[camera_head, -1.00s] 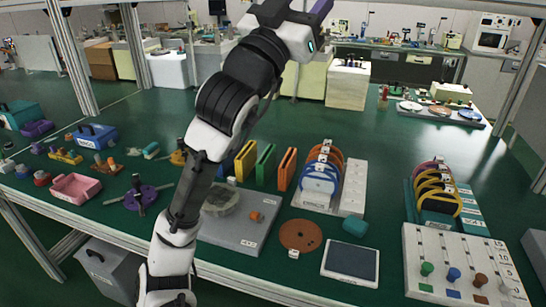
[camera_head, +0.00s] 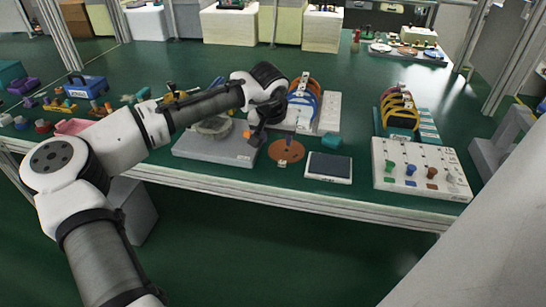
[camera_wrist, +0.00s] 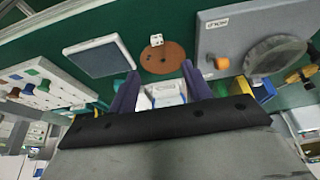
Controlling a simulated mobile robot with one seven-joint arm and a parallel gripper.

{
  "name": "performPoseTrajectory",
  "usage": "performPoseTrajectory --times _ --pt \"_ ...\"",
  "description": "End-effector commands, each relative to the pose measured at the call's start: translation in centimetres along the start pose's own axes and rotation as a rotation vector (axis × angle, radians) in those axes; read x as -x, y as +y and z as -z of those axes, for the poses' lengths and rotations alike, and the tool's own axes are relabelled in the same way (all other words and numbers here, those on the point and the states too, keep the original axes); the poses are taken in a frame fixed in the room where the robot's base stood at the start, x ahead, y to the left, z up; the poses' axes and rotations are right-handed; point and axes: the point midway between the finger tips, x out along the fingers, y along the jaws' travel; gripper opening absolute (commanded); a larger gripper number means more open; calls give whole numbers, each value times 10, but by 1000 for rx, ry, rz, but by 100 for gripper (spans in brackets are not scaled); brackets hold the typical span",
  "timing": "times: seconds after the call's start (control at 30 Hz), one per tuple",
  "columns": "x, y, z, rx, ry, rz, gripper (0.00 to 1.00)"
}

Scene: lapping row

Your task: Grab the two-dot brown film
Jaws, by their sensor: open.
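The brown film (camera_head: 286,151) is a flat round disc lying on the green bench top. A small white tag block (camera_head: 282,164) with dark dots sits at its front edge; the dot count is hard to read. The film also shows in the wrist view (camera_wrist: 163,62), beyond the fingertips, with the tag (camera_wrist: 155,40) at its far edge. My gripper (camera_wrist: 160,80) has two purple fingers spread apart with nothing between them. In the head view my gripper (camera_head: 257,137) is above the bench, just left of the film, and appears apart from it.
A grey machine base (camera_head: 205,150) with a round plate stands left of the film. A dark flat pad (camera_head: 329,167) lies to its right, with a teal block (camera_head: 332,141) behind. Racks of coloured rings (camera_head: 302,97) stand behind it. A white pegged board (camera_head: 420,172) is further right.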

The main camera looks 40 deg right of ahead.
Motion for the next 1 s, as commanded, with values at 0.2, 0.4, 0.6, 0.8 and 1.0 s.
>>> performPoseTrajectory --times 0.2,0.4,0.6,0.8,1.0 --pt "-33 -1 -1 1 -9 6 49" --pt "-70 1 -1 0 -7 3 49" --pt "-86 0 -1 0 -5 3 49" --pt "-102 5 1 -2 -5 4 49" --pt "-129 7 1 0 -5 3 49"
